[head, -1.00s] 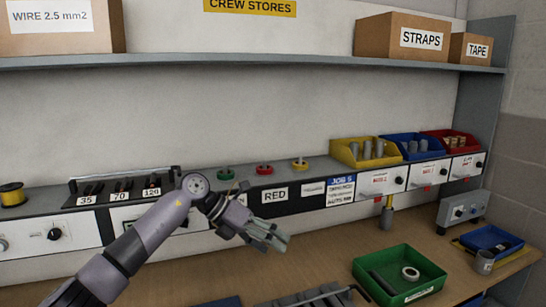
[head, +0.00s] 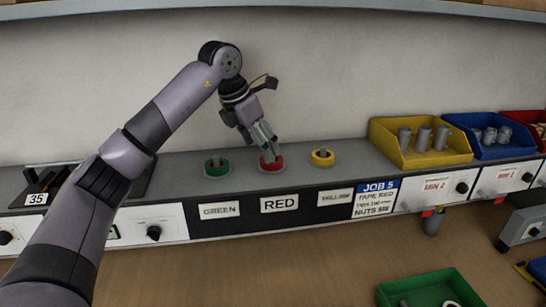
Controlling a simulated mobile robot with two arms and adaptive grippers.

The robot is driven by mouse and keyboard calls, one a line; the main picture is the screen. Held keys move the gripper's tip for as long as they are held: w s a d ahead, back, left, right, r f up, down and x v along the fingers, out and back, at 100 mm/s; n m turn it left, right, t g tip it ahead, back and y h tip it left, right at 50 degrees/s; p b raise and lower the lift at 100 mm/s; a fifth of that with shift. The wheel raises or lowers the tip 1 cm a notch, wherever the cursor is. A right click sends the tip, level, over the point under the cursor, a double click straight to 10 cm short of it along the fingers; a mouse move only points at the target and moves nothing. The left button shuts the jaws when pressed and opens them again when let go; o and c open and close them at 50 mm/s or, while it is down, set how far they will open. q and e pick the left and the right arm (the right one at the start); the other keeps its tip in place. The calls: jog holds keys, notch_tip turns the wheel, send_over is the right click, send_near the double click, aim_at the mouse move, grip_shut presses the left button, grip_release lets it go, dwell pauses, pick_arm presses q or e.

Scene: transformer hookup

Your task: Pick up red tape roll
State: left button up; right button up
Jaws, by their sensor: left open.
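The red tape roll (head: 279,164) sits on the grey ledge above the RED label (head: 279,204), between the green tape roll (head: 217,167) and the yellow tape roll (head: 323,158). My left gripper (head: 268,151) points down at the red roll from above, with its fingertips at the roll's upper left part. Its jaws are open. The fingers hide part of the roll and of its middle, so I cannot tell whether they touch it. My right gripper is not in view.
A yellow bin (head: 420,158) and a blue bin (head: 489,153) with grey parts stand on the ledge at the right. A green tray (head: 443,284) lies on the wooden bench (head: 270,262). The bench below the labels is clear.

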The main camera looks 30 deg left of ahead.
aim_at(265, 168)
pick_arm(q)
jog(key=shift+p+x, duration=0.9)
jog(key=shift+x, duration=1.5)
jog(key=shift+w+f, duration=0.15)
jog(key=shift+w, duration=0.05)
jog(key=shift+s, duration=0.1)
jog(key=shift+c, duration=0.6)
jog(key=c, duration=1.1)
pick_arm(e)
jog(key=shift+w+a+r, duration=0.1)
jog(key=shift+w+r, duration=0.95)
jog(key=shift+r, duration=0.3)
pick_arm(q)
jog(key=shift+c, duration=0.2)
